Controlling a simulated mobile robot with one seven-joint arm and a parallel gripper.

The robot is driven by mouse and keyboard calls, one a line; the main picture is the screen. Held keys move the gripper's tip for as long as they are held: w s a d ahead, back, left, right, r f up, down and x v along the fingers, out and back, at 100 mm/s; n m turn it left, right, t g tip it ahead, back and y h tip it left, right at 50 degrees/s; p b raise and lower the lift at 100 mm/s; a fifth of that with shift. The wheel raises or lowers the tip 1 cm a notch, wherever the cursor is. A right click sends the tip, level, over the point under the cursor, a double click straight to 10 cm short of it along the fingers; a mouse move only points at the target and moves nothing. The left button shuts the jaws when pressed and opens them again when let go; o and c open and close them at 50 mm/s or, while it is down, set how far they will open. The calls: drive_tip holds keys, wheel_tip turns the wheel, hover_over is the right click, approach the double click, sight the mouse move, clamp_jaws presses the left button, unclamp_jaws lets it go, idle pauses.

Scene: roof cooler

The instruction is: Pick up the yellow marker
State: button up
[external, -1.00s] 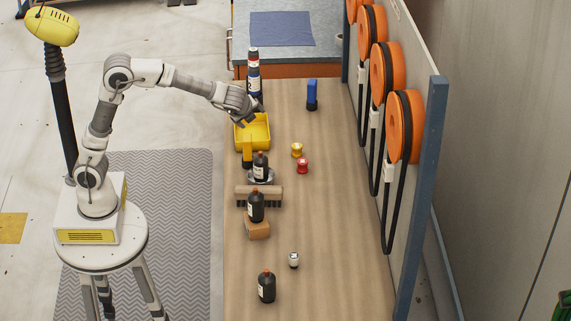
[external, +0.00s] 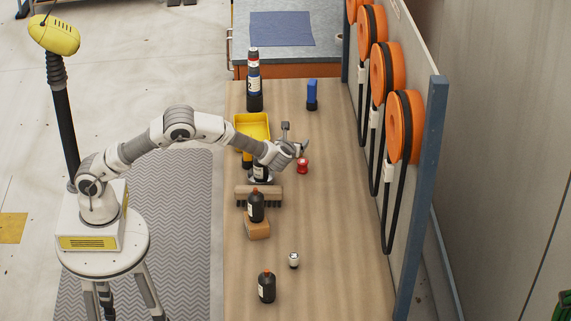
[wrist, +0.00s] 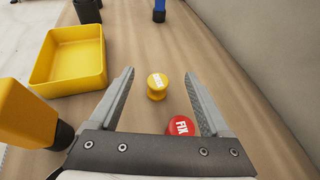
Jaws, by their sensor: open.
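My gripper (external: 296,137) is open and empty over the table, pointing away from my base; its two fingers also show in the wrist view (wrist: 160,75). A small round yellow pot with a printed top (wrist: 157,86) stands between the fingers in that picture, apparently on the table; my gripper hides it in the external view. An upright yellow piece with a black end (wrist: 25,112) stands at the left of the wrist view, and shows partly behind my wrist in the external view (external: 247,161). I cannot tell for certain which of these two is the marker.
A red pot marked FIX (wrist: 183,130) stands close by the right finger. A yellow tray (external: 253,119), a blue piece with a black base (external: 311,95) and a tall dark can (external: 254,85) are farther back. Dark bottles (external: 256,207) stand nearer. The right table side is mostly clear.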

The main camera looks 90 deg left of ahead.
wheel_tip(320, 180, down, 3)
drive_tip(key=x, duration=0.3)
drive_tip(key=shift+f+b, duration=0.3)
drive_tip(key=shift+b, duration=0.1)
clamp_jaws()
drive_tip(key=shift+r, duration=0.15)
